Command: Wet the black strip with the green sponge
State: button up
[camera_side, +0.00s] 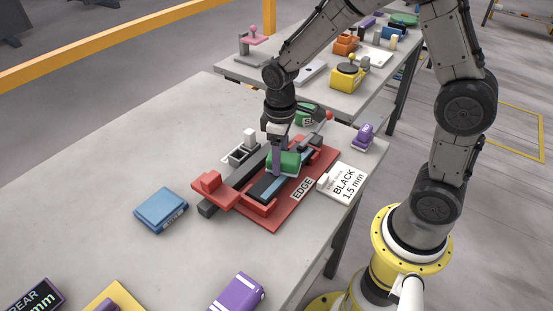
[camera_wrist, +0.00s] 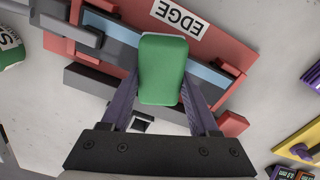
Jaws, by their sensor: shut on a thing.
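My gripper (camera_side: 282,156) is shut on the green sponge (camera_side: 284,163). The wrist view also shows the sponge (camera_wrist: 162,70) between the purple fingers. The sponge is over the middle of a red fixture (camera_side: 274,218) with an "EDGE" label. A dark strip (camera_side: 264,186) lies along the fixture beside a blue band (camera_side: 282,181); in the wrist view the blue band (camera_wrist: 208,72) passes under the sponge. Whether the sponge touches the strip cannot be told. The part of the strip beneath the sponge is hidden.
A white card (camera_side: 342,181) reading "BLACK 1.5 mm" stands right of the fixture. A blue block (camera_side: 161,211) lies to the left, a purple block (camera_side: 237,293) at the front, and a smaller purple one (camera_side: 364,136) behind the card.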

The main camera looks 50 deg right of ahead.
aim_at(271, 177)
jog(key=shift+d+r, duration=0.1)
jog(key=shift+d, duration=1.65)
jog(key=shift+a, duration=1.9)
jog(key=shift+a, duration=1.75)
jog(key=shift+r, duration=3)
notch_tip(271, 177, up, 3)
